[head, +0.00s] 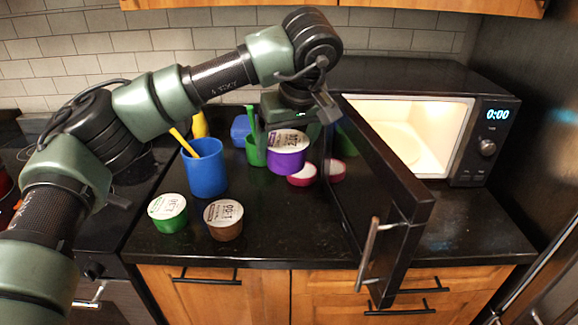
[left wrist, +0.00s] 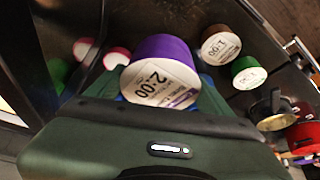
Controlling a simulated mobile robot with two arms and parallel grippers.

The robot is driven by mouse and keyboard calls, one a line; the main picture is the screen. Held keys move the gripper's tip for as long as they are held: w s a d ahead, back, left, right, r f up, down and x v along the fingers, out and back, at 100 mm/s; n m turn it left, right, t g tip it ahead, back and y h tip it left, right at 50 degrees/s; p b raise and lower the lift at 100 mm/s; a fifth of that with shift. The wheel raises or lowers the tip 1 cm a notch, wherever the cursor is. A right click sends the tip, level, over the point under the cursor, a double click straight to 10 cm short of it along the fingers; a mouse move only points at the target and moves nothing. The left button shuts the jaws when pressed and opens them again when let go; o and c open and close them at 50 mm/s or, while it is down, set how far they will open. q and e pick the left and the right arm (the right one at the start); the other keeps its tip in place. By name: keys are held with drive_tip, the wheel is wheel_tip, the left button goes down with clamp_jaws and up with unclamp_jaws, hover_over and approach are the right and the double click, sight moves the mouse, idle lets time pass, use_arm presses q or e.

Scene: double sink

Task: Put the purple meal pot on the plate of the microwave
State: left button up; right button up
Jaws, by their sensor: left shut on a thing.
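The purple meal pot (head: 287,162), with a white printed lid, hangs below my left gripper (head: 290,124), which is shut on it. It appears to be held above the counter, just left of the open microwave door. In the left wrist view the purple pot (left wrist: 165,52) fills the middle, in front of the green gripper body. The microwave (head: 412,128) stands open and lit at the right. Its pale plate (head: 402,146) shows inside, partly hidden by the door (head: 385,190). My right gripper is not in view.
The open door juts toward the front between the pot and the cavity. Green (head: 168,212) and brown (head: 224,219) meal pots stand at the front. A blue cup (head: 205,168) and magenta-sided pots (head: 302,176) are nearby.

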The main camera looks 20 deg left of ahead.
use_arm(q)
drive_tip(key=shift+r, duration=0.45)
drive_tip(key=s+a+f+m+t+h, duration=0.1)
drive_tip(key=s+f+m+h, duration=0.2)
drive_tip(key=s+f+m, duration=0.4)
drive_tip(key=s+f, duration=0.6)
drive_tip(key=f, duration=0.4)
drive_tip(key=shift+s+a+f+m, duration=0.15)
drive_tip(key=shift+s+a+m, duration=0.15)
drive_tip(key=shift+s+a, duration=0.1)
drive_tip(key=shift+w+d, duration=0.1)
drive_tip(key=shift+d, duration=0.05)
